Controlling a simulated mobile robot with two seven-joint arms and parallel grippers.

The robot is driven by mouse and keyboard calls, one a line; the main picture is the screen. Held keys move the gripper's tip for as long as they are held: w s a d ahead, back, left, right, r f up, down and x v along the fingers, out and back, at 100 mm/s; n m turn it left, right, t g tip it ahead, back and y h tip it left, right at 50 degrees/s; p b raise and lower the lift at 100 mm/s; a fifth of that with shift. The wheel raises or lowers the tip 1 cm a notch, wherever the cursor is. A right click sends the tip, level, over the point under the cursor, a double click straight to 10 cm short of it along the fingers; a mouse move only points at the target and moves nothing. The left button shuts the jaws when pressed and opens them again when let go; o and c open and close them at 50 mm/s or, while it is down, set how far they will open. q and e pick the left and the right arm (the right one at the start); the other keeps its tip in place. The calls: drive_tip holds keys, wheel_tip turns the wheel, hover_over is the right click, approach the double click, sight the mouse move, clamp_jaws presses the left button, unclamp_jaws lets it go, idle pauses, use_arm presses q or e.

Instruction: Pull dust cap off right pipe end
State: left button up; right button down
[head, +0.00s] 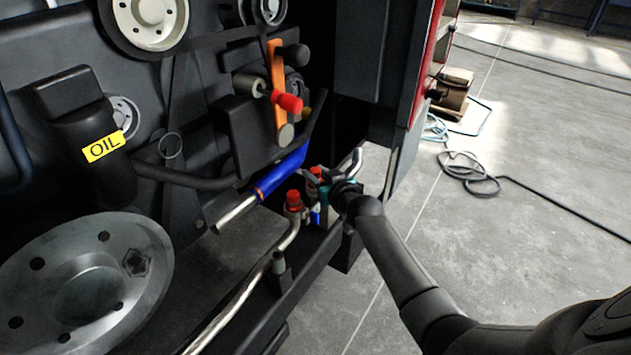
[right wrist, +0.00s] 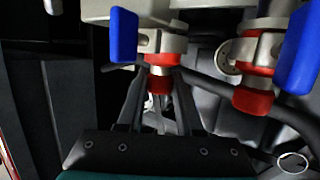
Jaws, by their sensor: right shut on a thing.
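Two upright pipe ends with red dust caps stand at the edge of the engine bay in the head view. The left red cap (head: 293,198) is uncovered by any gripper. The right red cap (head: 314,173) is partly hidden by my right gripper (head: 322,178), which is shut on it. In the right wrist view the held cap (right wrist: 158,86) sits between the fingers, in line with its metal fitting (right wrist: 160,58); I cannot tell whether it is still seated. The other cap (right wrist: 252,100) is to the right there. My left gripper is not in view.
Blue levers (right wrist: 123,36) flank the fittings in the right wrist view. A blue hose (head: 282,172) and an orange lever (head: 277,95) with a red knob are close behind. A dark cabinet wall (head: 395,85) stands behind my right arm. Open floor (head: 520,200) lies to the right.

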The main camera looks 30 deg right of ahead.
drive_tip(key=shift+r+p, duration=1.7)
drive_tip(key=shift+r, duration=0.15)
drive_tip(key=shift+f, duration=0.1)
